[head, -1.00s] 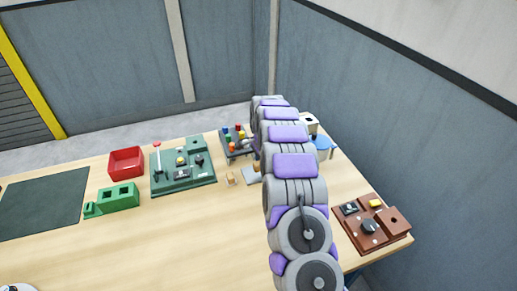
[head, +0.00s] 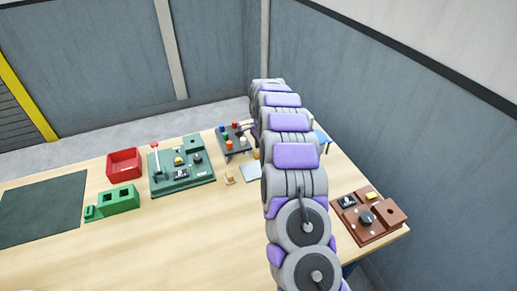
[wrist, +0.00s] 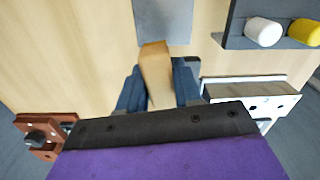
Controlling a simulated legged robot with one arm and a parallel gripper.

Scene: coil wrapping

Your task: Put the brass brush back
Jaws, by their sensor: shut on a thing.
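My gripper (wrist: 158,90) is shut on a tan, block-shaped piece, which I take to be the brass brush (wrist: 155,70). Its tan body stands between the two dark blue fingers in the wrist view; no bristles can be made out. The grey plate (wrist: 163,20) lies on the table just beyond the held piece and also shows in the head view (head: 250,172). In the head view my arm hides most of the gripper.
A dark rack (head: 236,147) with several coloured pegs stands beside the plate. A green panel (head: 183,180), green block (head: 119,198) and red tray (head: 124,162) are left; a brown panel (head: 368,218) is right. A small tan block (head: 230,177) lies near. The front table is clear.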

